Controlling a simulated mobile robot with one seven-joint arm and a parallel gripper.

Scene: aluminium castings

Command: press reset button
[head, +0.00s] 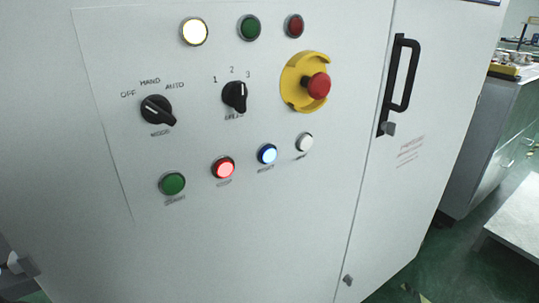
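The blue button (267,154) sits in the lower row of the control panel and glows blue-white. The small label under it is blurred but looks like "RESET". To its left are a lit red button (223,167) and an unlit green button (172,184). To its right is a white button (304,142). Nothing covers the blue button. My gripper is not in view, so its opening and its distance from the button do not show.
Above are a lit white lamp (194,32), green and red lamps, a mode switch (157,110), a numbered switch (235,96) and a red emergency stop (317,86) on yellow. A black door handle (401,82) sticks out at right. A metal bench (490,150) stands beyond.

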